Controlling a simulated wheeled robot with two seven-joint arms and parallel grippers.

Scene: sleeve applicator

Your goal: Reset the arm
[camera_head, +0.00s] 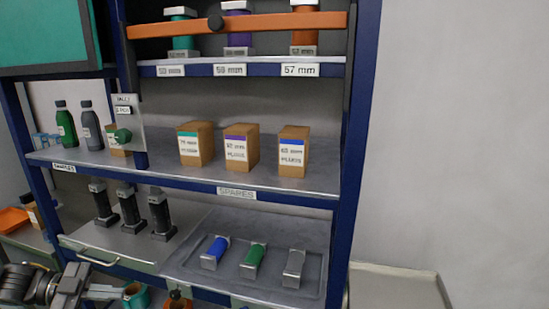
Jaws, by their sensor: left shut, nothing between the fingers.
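My left gripper (98,292) is at the lower left edge of the head view, low in front of the shelving. Its fingers are shut and hold nothing. It is apart from the shelf items. My right gripper is not in view.
The blue-framed rack (356,120) has a top shelf with sleeves, a middle shelf (110,163) with boxes and bottles, and a lower tray (225,285) with several cylinders. Black tools (160,215) stand beside it. A green roll (137,296) is near my gripper. The right side is bare wall.

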